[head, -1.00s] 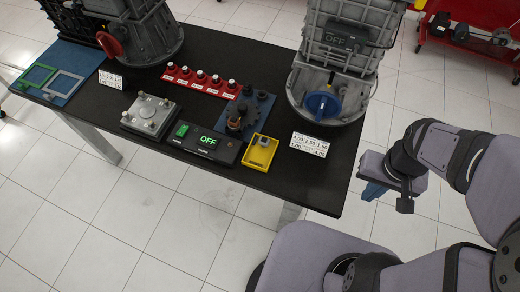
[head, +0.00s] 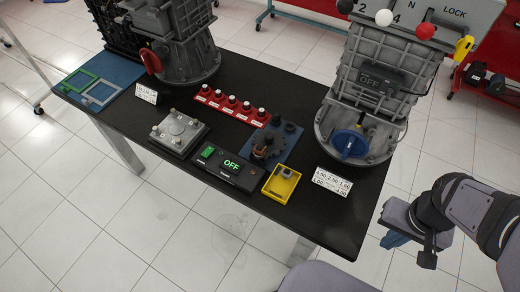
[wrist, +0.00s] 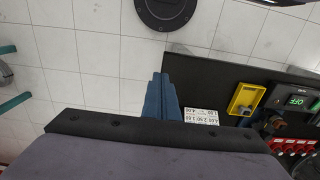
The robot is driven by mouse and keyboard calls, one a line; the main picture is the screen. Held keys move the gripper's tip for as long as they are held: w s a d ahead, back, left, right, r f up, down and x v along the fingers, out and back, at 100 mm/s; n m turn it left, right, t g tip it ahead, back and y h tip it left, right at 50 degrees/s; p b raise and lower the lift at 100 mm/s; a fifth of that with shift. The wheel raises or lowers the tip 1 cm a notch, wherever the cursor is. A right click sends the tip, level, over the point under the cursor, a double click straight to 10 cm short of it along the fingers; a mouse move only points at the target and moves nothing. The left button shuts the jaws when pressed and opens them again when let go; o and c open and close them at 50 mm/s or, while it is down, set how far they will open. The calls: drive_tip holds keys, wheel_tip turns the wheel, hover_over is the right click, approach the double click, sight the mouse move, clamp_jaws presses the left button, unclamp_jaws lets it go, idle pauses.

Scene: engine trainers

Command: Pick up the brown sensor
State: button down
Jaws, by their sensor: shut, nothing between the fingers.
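On a blue plate (head: 290,140) on the black table stands a dark round toothed part with a brownish piece (head: 268,146), which may be the brown sensor; it is too small to be sure. In the wrist view a brownish part (wrist: 274,122) shows beside the yellow tray. My gripper (head: 394,240) is off the table's right side, over the floor, apart from everything. Its blue fingers (wrist: 160,98) are together with nothing between them.
A yellow tray (head: 271,192) holding a small grey piece stands at the table's front edge.

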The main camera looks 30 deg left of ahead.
drive_tip(key=c, duration=1.3)
unclamp_jaws()
